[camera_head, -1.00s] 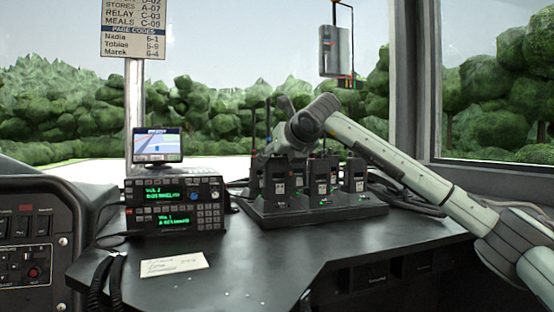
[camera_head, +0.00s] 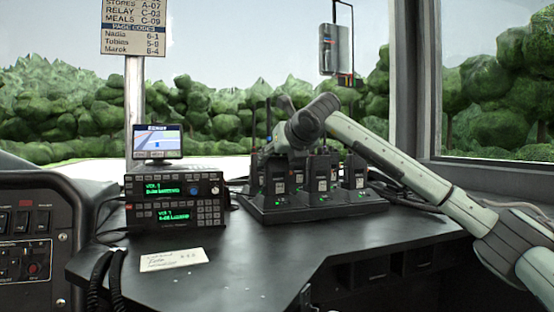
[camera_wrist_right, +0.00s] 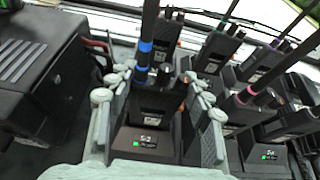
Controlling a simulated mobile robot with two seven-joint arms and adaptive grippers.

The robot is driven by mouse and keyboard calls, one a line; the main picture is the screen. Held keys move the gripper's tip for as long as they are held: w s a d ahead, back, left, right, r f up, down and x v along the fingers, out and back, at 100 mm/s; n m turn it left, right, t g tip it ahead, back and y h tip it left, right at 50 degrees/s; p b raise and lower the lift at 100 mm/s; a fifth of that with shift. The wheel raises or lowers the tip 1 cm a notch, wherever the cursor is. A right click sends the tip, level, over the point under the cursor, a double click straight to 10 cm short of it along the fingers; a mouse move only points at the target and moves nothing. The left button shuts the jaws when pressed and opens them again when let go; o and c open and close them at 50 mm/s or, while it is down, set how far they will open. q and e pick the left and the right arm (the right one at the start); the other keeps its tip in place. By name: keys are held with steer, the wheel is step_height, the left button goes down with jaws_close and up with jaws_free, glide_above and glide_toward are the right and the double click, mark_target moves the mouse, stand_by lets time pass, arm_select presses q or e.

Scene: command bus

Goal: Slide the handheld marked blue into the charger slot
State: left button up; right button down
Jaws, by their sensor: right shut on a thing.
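The handheld marked blue (camera_wrist_right: 156,98) is a black radio with blue bands on its antenna. In the right wrist view it stands upright between the two grey fingers of my right gripper (camera_wrist_right: 158,112), which is shut on it. Its lower end is at a slot of the black charger (camera_wrist_right: 190,150), behind a small label with a green light. I cannot tell whether it is fully seated. In the head view my right gripper (camera_head: 284,148) is over the left part of the charger (camera_head: 315,212) and partly hides the radios there. My left gripper is not in view.
Several other black handhelds (camera_head: 354,171) stand close by in the charger, some with pink or green bands. A radio console (camera_head: 175,205) and a small screen (camera_head: 158,141) are to the left. A paper note (camera_head: 173,259) lies on the clear front desk (camera_head: 260,265).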

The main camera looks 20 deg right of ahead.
steer(key=c, duration=1)
jaws_free()
steer(key=o, duration=0.4)
steer(key=shift+f, duration=0.1)
steer(key=shift+f, duration=0.1)
steer(key=v, duration=1.2)
